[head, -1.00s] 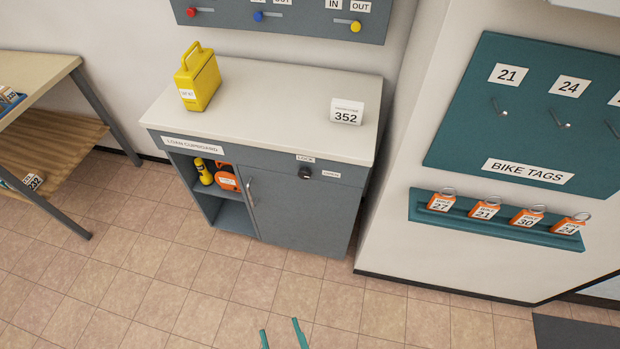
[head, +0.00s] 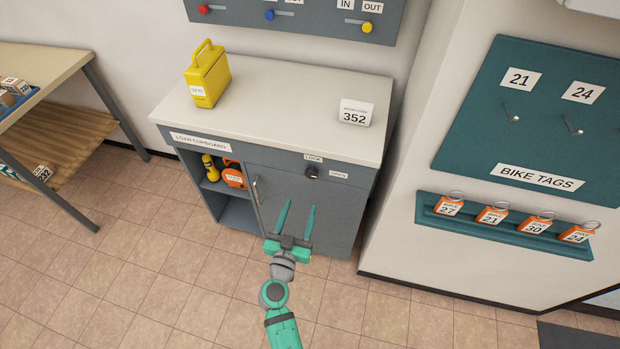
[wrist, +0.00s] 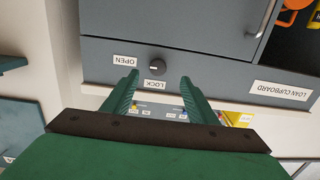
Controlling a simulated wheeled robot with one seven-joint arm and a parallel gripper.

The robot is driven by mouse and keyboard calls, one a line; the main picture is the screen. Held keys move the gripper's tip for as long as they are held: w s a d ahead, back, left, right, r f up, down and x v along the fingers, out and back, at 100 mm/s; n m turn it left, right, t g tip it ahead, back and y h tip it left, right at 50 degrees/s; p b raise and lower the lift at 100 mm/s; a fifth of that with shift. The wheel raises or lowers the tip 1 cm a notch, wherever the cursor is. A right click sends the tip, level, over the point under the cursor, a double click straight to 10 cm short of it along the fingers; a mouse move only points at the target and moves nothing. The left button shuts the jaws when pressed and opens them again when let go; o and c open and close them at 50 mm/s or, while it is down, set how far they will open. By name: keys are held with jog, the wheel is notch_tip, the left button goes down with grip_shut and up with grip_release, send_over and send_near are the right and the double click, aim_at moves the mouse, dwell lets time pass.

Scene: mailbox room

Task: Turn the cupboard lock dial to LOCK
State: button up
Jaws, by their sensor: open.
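The dark lock dial (head: 311,173) is on the upper front of the grey loan cupboard (head: 330,215). The LOCK label (head: 313,158) is above it and the OPEN label (head: 339,174) to its right. The wrist view shows the dial (wrist: 158,67) upside down, with a small pale mark that seems to face OPEN. My gripper (head: 300,204) is open and empty, in front of the cupboard door and below the dial in the head view. In the wrist view the dial shows between and beyond the fingertips, with no contact visible.
The cupboard door with its handle (head: 256,188) looks closed; the open shelf beside it holds a yellow torch (head: 210,168) and an orange item (head: 234,175). A yellow box (head: 207,78) and a 352 sign (head: 355,113) stand on top. A tag rail (head: 505,228) is at right.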

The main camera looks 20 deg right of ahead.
aim_at(311, 176)
jog(key=x, duration=0.4)
jog(key=r+x, duration=0.1)
jog(key=x, duration=0.7)
jog(key=shift+d+r, duration=0.15)
jog(key=shift+r, duration=0.1)
jog(key=c, duration=1.1)
